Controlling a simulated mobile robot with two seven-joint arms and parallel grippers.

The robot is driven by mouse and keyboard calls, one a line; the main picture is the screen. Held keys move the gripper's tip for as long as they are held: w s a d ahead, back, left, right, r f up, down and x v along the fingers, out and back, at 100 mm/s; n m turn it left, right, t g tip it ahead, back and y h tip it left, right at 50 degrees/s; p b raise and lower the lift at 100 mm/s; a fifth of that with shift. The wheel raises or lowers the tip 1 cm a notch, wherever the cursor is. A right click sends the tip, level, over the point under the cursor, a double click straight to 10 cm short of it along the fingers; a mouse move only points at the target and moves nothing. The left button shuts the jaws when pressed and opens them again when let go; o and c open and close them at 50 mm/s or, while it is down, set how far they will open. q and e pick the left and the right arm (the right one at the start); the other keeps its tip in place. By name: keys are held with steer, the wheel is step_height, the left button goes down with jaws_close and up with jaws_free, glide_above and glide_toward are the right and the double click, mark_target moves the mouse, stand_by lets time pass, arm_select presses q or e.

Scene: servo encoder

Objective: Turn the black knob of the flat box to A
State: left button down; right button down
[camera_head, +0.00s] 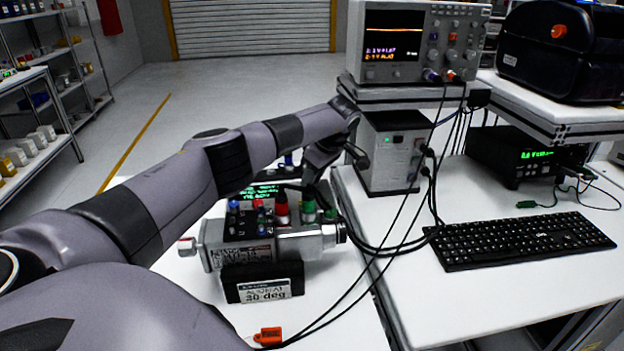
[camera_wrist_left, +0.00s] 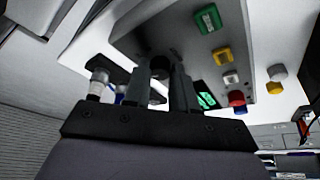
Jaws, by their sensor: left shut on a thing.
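The flat box (camera_wrist_left: 195,48) is a grey panel with coloured buttons and a green display (camera_wrist_left: 205,97), seen at a steep tilt in the left wrist view. The black knob (camera_wrist_left: 160,62) is between the fingertips of my left gripper (camera_wrist_left: 161,72), which is shut on it. The knob's pointer and the letter A cannot be made out. In the head view my left gripper (camera_head: 313,172) reaches down behind the silver motor unit; its fingertips and the knob are hidden there. My right gripper is not in view.
A silver motor unit (camera_head: 305,243) with coloured terminals and a "30 deg" sign (camera_head: 263,289) stand in front of the gripper. Black cables (camera_head: 385,258) hang just right of it. A white power box (camera_head: 388,160), an oscilloscope (camera_head: 415,45) and a keyboard (camera_head: 520,240) are on the right.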

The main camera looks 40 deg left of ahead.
arm_select(q)
steer(key=shift+w+n+g+b, duration=0.1)
steer(key=shift+n+g+b, duration=0.3)
steer(key=shift+n+b, duration=0.65)
steer(key=shift+a, duration=0.1)
steer(key=shift+r, duration=0.1)
steer(key=c, duration=0.9)
jaws_free()
steer(key=v, duration=0.7)
